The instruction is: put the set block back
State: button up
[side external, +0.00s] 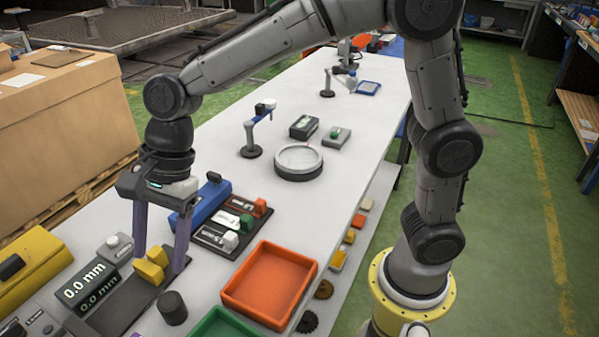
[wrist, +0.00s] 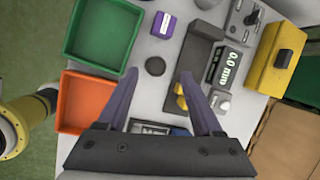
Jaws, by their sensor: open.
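My gripper (side external: 160,262) is open and empty, its fingers pointing down over the gauge. A yellow block (side external: 150,266) sits on the dark gauge base (side external: 120,302), beside a display reading 0.0 mm (side external: 83,284). In the wrist view the yellow block (wrist: 181,98) is partly hidden by the right finger; I cannot tell if they touch. A dark labelled rack (side external: 207,236) holds a red block (side external: 260,207), a green block (side external: 245,222) and a white block (side external: 230,241). I cannot tell which is the set block.
A black cylinder (side external: 172,308) stands near the gauge. An orange tray (side external: 234,296) and a green tray (wrist: 72,42) are empty. A purple block (wrist: 163,24) stands beyond the cylinder. A yellow case (wrist: 267,62) lies beside the display. A round ring fixture (side external: 298,172) stands farther along the table.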

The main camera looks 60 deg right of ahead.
jog(key=s+d+r+n+t+h, duration=0.1)
jog(key=s+d+r+n, duration=0.25)
jog(key=d, duration=0.45)
jog(key=s+d+r+n+t+h, duration=0.1)
jog(key=s+d+r+n+t, duration=0.1)
jog(key=s+d+n, duration=0.45)
jog(key=s+d+f+n+t+h, duration=0.1)
jog(key=s+d+f+n+h, duration=0.1)
jog(key=s+d+n, duration=0.3)
jog(key=s+d, duration=0.3)
jog(key=d, duration=0.3)
jog(key=shift+s+f+t, duration=0.25)
jog(key=shift+f+t, duration=0.05)
jog(key=shift+f, duration=0.05)
